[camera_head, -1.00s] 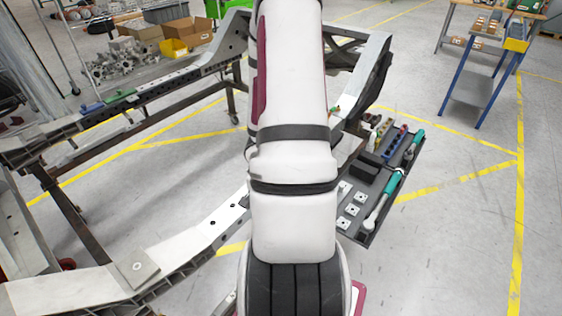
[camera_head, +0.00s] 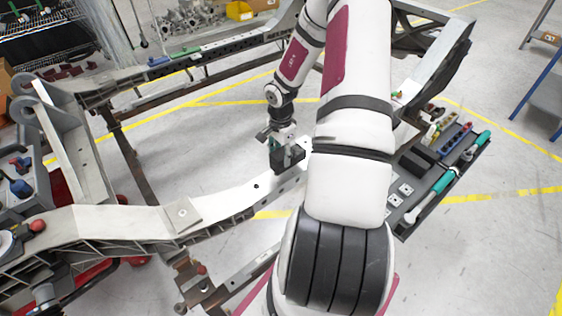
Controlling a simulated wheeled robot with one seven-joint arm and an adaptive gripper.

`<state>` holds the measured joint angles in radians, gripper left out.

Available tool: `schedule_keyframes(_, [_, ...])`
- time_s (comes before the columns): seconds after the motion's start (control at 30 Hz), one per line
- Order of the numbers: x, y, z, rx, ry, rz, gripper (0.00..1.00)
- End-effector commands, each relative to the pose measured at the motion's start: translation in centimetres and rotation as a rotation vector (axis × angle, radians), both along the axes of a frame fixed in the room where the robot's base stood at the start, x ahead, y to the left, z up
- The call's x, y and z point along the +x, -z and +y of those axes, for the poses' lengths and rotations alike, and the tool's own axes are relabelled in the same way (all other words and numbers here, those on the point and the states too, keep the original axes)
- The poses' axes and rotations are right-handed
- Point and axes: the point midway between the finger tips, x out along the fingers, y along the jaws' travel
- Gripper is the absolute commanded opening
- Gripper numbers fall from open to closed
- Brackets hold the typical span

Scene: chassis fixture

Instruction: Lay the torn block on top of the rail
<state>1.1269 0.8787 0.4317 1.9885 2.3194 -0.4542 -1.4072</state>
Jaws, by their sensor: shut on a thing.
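A dark, nearly black block (camera_head: 289,160), which I take to be the torn block, is in my gripper (camera_head: 279,142) in the head view. My gripper points down and is shut on it. The block is at the near chassis rail (camera_head: 228,204), a long pale beam running from lower left up behind my arm. The block's underside overlaps the rail's upper surface in the picture. I cannot tell whether it touches the rail or hangs just above it. My arm hides the rail to the right of the block.
A dark tool tray (camera_head: 425,210) with a teal-handled wrench, pale square plates and other small parts lies right of my arm. A flat square plate (camera_head: 183,213) sits on the rail left of the block. The far rail (camera_head: 215,48) carries blue and green pieces.

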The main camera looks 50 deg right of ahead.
Motion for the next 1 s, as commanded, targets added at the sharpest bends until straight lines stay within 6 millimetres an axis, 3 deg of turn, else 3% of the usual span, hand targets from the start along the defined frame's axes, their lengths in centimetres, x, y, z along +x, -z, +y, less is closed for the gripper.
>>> schedule_keyframes(0.23, [0.0, 3.0, 0.1, 0.001, -0.003, 0.003, 0.07])
schedule_keyframes(0.63, [-0.1, 3.6, 0.0, 0.000, 0.000, 0.001, 0.07])
schedule_keyframes(0.67, [-0.1, 3.5, 0.0, 0.000, 0.000, 0.001, 0.48])
schedule_keyframes(0.7, [-0.1, 3.5, 0.0, 0.000, 0.000, 0.001, 0.57])
schedule_keyframes(0.73, [-0.1, 3.5, 0.0, 0.000, 0.000, 0.001, 0.61])
schedule_keyframes(1.0, [-0.1, 3.5, 0.0, -0.001, 0.000, 0.001, 0.61])
